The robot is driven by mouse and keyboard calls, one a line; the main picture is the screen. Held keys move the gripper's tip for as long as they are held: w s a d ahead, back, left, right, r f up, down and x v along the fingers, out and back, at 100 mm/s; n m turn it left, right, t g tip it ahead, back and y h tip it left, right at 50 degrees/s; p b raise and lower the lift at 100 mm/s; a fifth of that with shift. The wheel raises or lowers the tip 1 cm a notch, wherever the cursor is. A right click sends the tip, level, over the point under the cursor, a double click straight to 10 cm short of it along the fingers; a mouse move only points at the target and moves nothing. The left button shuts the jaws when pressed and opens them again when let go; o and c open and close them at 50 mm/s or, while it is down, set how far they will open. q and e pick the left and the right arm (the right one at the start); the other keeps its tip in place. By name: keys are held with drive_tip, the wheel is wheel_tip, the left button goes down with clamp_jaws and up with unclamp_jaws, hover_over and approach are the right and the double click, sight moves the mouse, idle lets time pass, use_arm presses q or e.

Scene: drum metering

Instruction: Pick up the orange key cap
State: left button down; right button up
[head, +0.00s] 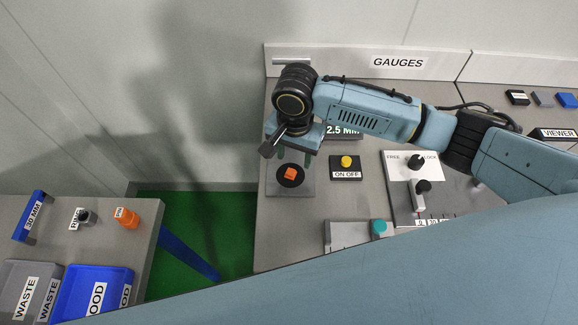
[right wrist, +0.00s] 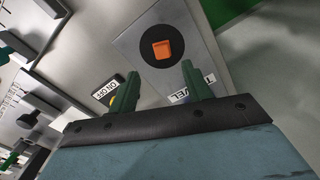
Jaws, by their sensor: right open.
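The orange key cap (head: 290,173) sits on a round black disc (head: 291,181) on a grey plate at the left end of the gauge table. In the right wrist view the orange key cap (right wrist: 162,49) lies on the black disc (right wrist: 178,66), just beyond the fingertips. My right gripper (head: 294,158) is above and behind the cap in the head view. In the right wrist view my right gripper (right wrist: 157,76) has its two green fingers apart with nothing between them. My left gripper is not in view.
A yellow button marked ON OFF (head: 346,162) is right of the disc. A FREE/LOCK panel (head: 400,165) stands farther right. On the separate left table are an orange piece (head: 127,219) and a blue tray (head: 75,303). A green floor gap (head: 205,215) separates the tables.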

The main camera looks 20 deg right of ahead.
sight(291, 172)
drive_tip(key=f, duration=0.2)
drive_tip(key=a+f, duration=0.1)
drive_tip(key=f, duration=0.1)
drive_tip(key=shift+s, duration=0.2)
drive_tip(key=shift+f, duration=0.5)
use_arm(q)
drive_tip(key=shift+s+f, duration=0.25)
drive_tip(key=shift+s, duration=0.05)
use_arm(e)
clamp_jaws()
